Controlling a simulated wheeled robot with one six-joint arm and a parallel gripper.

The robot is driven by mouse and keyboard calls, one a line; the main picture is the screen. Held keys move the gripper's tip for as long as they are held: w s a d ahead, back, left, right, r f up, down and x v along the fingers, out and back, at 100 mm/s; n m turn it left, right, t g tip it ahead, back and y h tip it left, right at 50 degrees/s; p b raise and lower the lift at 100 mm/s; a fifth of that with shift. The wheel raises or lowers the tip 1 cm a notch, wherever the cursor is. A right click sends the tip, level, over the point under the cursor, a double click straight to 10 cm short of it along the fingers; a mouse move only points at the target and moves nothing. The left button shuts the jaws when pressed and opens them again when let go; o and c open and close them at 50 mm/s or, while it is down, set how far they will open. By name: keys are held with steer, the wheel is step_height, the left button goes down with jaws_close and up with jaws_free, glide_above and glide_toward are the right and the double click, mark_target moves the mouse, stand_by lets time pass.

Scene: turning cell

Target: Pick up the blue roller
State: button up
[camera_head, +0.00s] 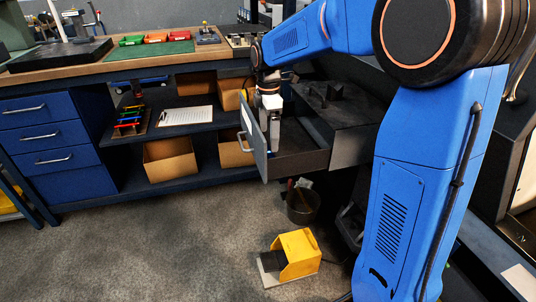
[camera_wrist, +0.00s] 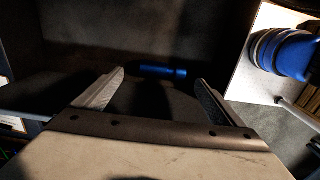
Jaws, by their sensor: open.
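The blue roller (camera_wrist: 162,71) is a small blue cylinder lying on the dark floor of the open drawer (camera_wrist: 90,50), seen in the wrist view. It lies crosswise, a little beyond and between my two fingertips. My gripper (camera_wrist: 163,82) is open and empty, with one finger on each side of the roller's line. In the head view my gripper (camera_head: 271,145) points down into the open drawer (camera_head: 300,164), close to its front panel. The roller cannot be made out in the head view, hidden by the drawer's front and my gripper.
The drawer's front panel (camera_head: 252,146) and side walls stand close around my gripper. A bench (camera_head: 130,66) with red, green and orange trays is behind left. Cardboard boxes (camera_head: 170,160) sit on the lower shelf. A yellow pedal (camera_head: 297,252) and a dark bin (camera_head: 302,205) stand on the floor.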

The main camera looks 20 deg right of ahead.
steer(key=shift+s+a+f, duration=0.1)
steer(key=shift+s+f, duration=0.05)
steer(key=shift+f, duration=1.1)
steer(key=shift+s+a+f, duration=0.1)
steer(key=shift+s+f, duration=0.05)
steer(key=shift+f, duration=1.05)
steer(key=c, duration=1.3)
